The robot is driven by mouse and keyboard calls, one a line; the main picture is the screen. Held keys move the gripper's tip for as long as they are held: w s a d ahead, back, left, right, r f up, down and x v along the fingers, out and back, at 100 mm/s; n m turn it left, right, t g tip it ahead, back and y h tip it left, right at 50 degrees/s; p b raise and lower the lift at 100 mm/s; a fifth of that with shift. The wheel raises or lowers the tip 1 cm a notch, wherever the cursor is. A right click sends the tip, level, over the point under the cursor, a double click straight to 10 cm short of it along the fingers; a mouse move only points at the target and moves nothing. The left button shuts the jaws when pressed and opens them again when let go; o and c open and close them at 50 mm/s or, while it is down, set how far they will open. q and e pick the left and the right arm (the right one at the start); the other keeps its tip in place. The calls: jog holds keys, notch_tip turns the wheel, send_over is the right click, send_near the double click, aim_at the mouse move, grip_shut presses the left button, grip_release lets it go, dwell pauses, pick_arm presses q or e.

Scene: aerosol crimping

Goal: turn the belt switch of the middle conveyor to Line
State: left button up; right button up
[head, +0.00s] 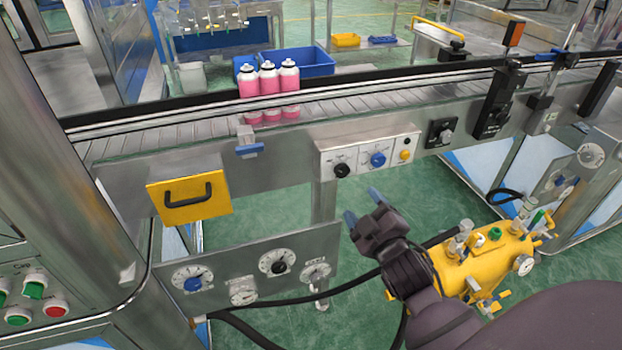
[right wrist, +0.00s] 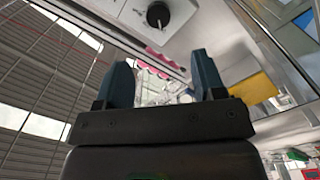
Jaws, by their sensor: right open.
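The middle conveyor (head: 200,133) runs across the head view, with a pale control panel (head: 362,173) on its front rail. The panel carries a black knob (head: 342,170), a blue knob (head: 378,158) and a yellow button (head: 404,155). The labels are too small to read, so I cannot tell which knob is the belt switch. My right gripper (head: 362,205) is open and empty, below and in front of the panel, apart from it. In the right wrist view, a black knob (right wrist: 158,14) shows at the top, beyond the open fingers (right wrist: 161,78). My left gripper is out of view.
Several pink-and-white cans (head: 269,83) stand on the belt. A yellow drawer front with a black handle (head: 188,207) is left of the panel. A lower dial panel (head: 240,290) and a yellow machine (head: 470,262) with hoses stand below. Green floor shows between them.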

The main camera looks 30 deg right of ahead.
aim_at(344, 173)
jog(key=b+x, duration=0.1)
jog(key=x, duration=0.8)
jog(key=shift+w+d+f, duration=0.1)
jog(key=shift+d+f, duration=0.05)
jog(key=shift+d, duration=0.05)
jog(key=shift+w+d, duration=0.2)
jog(key=shift+w, duration=0.5)
